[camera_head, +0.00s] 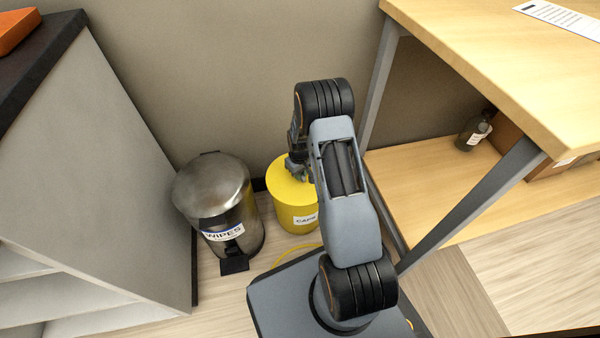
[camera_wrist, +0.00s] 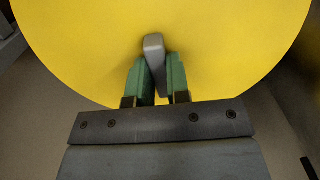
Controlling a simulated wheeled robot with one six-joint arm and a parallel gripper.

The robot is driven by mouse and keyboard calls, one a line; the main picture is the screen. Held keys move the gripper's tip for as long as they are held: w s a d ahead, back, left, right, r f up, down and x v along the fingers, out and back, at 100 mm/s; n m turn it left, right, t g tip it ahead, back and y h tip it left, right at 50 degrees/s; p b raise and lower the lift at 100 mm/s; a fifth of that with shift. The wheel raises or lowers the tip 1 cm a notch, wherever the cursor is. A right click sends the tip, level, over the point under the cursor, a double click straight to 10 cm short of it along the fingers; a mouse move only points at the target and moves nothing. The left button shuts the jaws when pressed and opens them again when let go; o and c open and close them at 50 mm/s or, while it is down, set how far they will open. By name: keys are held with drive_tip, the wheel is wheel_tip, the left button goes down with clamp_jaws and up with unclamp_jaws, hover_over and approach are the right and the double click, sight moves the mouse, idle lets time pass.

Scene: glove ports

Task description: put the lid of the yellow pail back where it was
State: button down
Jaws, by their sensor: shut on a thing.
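The yellow pail (camera_head: 296,216), with a label reading CAPS, stands on the floor between the steel bin and the table. Its yellow lid (camera_head: 283,185) shows at the top of the pail; my arm covers part of it. I cannot tell whether the lid is seated or slightly above the rim. In the wrist view the lid (camera_wrist: 230,45) fills most of the picture, with a grey knob (camera_wrist: 153,44) near its middle. My gripper (camera_wrist: 160,75) has its green fingers shut on the knob. In the head view my gripper (camera_head: 297,168) is over the lid, partly hidden by my arm.
A steel pedal bin (camera_head: 213,190) labelled WIPES stands close on the left, beside a grey cabinet (camera_head: 90,180). A wooden table (camera_head: 510,60) with metal legs and a low shelf (camera_head: 430,185) is on the right. A dark bottle (camera_head: 473,132) stands on that shelf. The wall is close behind.

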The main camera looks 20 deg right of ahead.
drive_tip(key=shift+f, duration=0.4)
drive_tip(key=c, duration=1)
unclamp_jaws()
drive_tip(key=shift+r, duration=0.15)
wheel_tip(320, 180, up, 14)
drive_tip(key=p, duration=0.5)
drive_tip(key=s+a+r+t+p, duration=0.1)
drive_tip(key=s+a+r+p, duration=0.2)
drive_tip(key=r, duration=1.5)
drive_tip(key=s+a+r+m+t+p, duration=0.1)
drive_tip(key=s+a+r+p, duration=0.3)
drive_tip(key=s+r+p, duration=0.6)
drive_tip(key=s+a+r+m+t+p, duration=0.1)
drive_tip(key=s+a+r+p, duration=0.2)
drive_tip(key=r+p, duration=1.6)
drive_tip(key=s+r, duration=0.4)
drive_tip(key=r, duration=0.4)
drive_tip(key=shift+s+a+t, duration=0.25)
drive_tip(key=shift+t, duration=0.05)
